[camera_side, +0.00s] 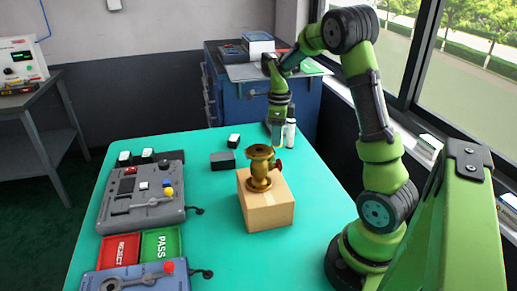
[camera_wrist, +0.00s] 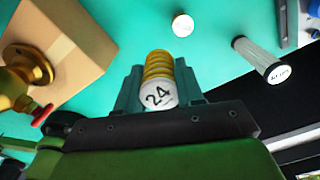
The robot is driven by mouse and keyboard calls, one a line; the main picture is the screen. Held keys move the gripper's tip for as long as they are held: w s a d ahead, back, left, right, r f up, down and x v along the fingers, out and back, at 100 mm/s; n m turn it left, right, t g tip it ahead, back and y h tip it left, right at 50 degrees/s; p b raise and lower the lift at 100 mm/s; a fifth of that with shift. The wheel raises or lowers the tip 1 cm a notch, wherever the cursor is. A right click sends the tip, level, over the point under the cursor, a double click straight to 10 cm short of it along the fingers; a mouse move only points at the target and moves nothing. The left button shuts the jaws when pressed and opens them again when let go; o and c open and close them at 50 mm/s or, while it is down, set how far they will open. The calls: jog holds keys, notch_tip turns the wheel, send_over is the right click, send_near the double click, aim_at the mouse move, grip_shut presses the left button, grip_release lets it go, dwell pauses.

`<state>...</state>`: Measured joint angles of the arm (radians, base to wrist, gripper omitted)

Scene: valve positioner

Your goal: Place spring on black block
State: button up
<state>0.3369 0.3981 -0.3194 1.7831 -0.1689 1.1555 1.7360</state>
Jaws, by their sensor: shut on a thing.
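My gripper (camera_wrist: 159,85) is shut on a yellow spring (camera_wrist: 158,66) with a white end marked 24. The spring lies between the two fingers in the wrist view. In the side view my gripper (camera_side: 276,138) is low over the back of the teal table, behind the cardboard box; I cannot make out the spring there. A dark block (camera_side: 222,161) lies on the table, left of my gripper and apart from it. It is not visible in the wrist view.
A brass valve (camera_side: 261,170) with a red handle stands on a cardboard box (camera_side: 266,208). A grey cylinder with a white end (camera_wrist: 262,60) and a white round piece (camera_wrist: 183,25) are near my gripper. Control boxes (camera_side: 143,198) and red and green trays (camera_side: 161,244) line the left.

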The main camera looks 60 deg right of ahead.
jog(key=w+a+r, duration=0.1)
jog(key=w+a, duration=0.3)
jog(key=w, duration=0.8)
notch_tip(320, 180, up, 3)
jog(key=m, duration=0.3)
send_over(223, 156)
notch_tip(223, 156, down, 9)
jog(key=shift+w+f, duration=0.1)
jog(key=o, duration=0.7)
jog(key=shift+f, duration=0.15)
jog(key=shift+c, duration=0.2)
jog(key=o, duration=0.4)
jog(key=shift+o, duration=0.2)
